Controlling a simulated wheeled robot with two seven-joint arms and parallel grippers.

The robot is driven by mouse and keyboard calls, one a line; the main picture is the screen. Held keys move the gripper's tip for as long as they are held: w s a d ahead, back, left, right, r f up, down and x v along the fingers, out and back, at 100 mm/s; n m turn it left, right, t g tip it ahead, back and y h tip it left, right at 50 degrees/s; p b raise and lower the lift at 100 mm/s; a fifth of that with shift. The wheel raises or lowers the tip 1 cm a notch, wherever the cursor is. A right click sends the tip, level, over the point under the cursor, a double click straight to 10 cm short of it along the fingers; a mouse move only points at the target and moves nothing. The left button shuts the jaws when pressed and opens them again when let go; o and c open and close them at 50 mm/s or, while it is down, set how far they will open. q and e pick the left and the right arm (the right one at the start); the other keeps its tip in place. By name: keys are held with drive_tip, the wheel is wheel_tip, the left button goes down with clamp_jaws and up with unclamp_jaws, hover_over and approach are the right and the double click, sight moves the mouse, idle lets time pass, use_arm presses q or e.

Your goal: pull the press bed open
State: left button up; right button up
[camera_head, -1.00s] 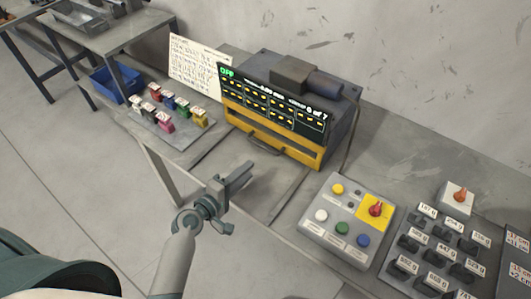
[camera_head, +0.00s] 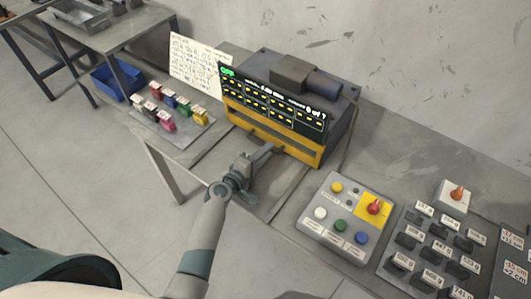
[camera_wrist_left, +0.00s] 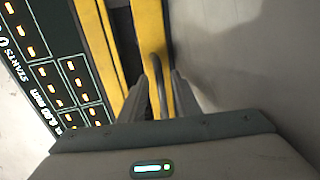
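The press (camera_head: 340,125) stands against the wall, with a dark display and a yellow front (camera_head: 300,150). A dark handle sits low on this front and is mostly hidden by my left gripper in the head view. My left gripper (camera_head: 264,154) reaches to the handle from the front. In the left wrist view, the handle (camera_wrist_left: 156,65) runs between the two fingers of my left gripper (camera_wrist_left: 163,82), in front of the yellow front (camera_wrist_left: 149,20). A gap shows between the fingers, so they look open around the handle. My right gripper is not in view.
A control box (camera_head: 345,218) with coloured buttons and a red knob stands right of the gripper. Labelled dark weights (camera_head: 438,248) lie further right. Small coloured pieces (camera_head: 168,122) and a note sheet (camera_head: 195,65) are at left. The bench before the press is otherwise clear.

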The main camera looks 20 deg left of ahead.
use_arm(q)
clamp_jaws()
drive_tip(key=shift+s, duration=0.2)
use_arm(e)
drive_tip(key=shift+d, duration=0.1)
